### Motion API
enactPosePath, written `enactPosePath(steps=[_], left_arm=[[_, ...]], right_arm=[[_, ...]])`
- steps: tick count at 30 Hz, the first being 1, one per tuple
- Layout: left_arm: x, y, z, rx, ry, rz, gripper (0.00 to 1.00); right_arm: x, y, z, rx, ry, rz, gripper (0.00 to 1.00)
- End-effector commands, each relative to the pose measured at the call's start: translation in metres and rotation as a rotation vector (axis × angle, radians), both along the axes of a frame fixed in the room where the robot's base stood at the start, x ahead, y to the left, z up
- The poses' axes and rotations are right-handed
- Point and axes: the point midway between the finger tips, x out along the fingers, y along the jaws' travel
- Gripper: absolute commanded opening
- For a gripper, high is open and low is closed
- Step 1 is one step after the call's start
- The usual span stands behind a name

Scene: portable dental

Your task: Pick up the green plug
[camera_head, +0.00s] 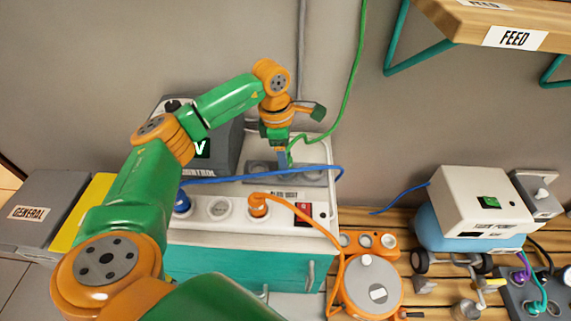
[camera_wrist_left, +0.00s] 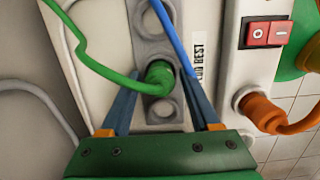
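The green plug (camera_wrist_left: 160,76) sits in a grey holder with round holes (camera_wrist_left: 158,30), on the white top of the cabinet. Its green cable (camera_wrist_left: 100,66) leaves to the left in the left wrist view and rises along the wall in the head view (camera_head: 352,75). My left gripper (camera_head: 284,160) points down at the holder. In the left wrist view its two blue-grey fingers (camera_wrist_left: 160,84) stand on either side of the plug, apart, with small gaps showing. In the head view the plug is mostly hidden by the gripper. My right gripper is not in view.
A blue cable (camera_head: 250,178) passes close to the right finger. An orange plug (camera_head: 258,205), a blue plug (camera_head: 182,203) and a red switch (camera_head: 303,213) are at the cabinet's front. A dark control box (camera_head: 224,150) stands left of the gripper. A wooden shelf (camera_head: 475,22) overhangs at upper right.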

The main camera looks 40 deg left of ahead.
Motion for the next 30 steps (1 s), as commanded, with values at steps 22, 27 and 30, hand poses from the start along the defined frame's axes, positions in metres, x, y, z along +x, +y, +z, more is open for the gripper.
enactPosePath(steps=[22,27,30], left_arm=[[0.0,0.0,0.025,-0.001,-0.002,0.0,0.0],[-0.011,-0.021,0.065,0.0,-0.005,-0.008,0.0],[-0.022,-0.042,0.093,-0.001,-0.006,-0.009,0.0]], right_arm=[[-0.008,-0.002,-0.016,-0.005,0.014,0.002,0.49],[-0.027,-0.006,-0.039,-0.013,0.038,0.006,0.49],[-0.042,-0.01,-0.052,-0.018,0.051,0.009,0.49]])
